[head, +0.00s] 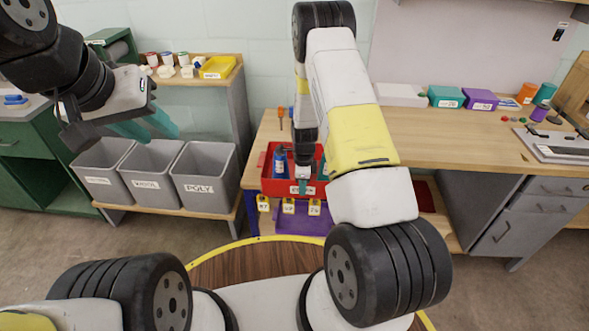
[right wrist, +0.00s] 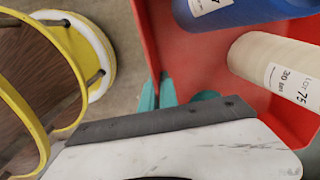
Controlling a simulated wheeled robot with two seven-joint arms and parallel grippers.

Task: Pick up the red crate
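The red crate (head: 266,186) stands at the left end of the wooden bench. It holds a blue spool or bottle (head: 280,160); the right wrist view shows a blue spool (right wrist: 245,8) and a cream spool (right wrist: 285,65) inside. My right gripper (head: 304,186) is at the crate's near wall. In the right wrist view its teal fingertips (right wrist: 157,94) sit close on both sides of the red wall (right wrist: 152,45), seemingly shut on it. Part of the crate is hidden behind my right arm. My left gripper (head: 146,126) is raised above the grey bins, empty, its teal fingers apart.
Grey bins (head: 205,180) stand on a low rack at left. Yellow tags (head: 289,207) hang below the crate, above a purple surface (head: 300,222). Teal (head: 446,97) and purple (head: 481,100) boxes stand at the bench's back. The bench's middle (head: 440,140) is clear.

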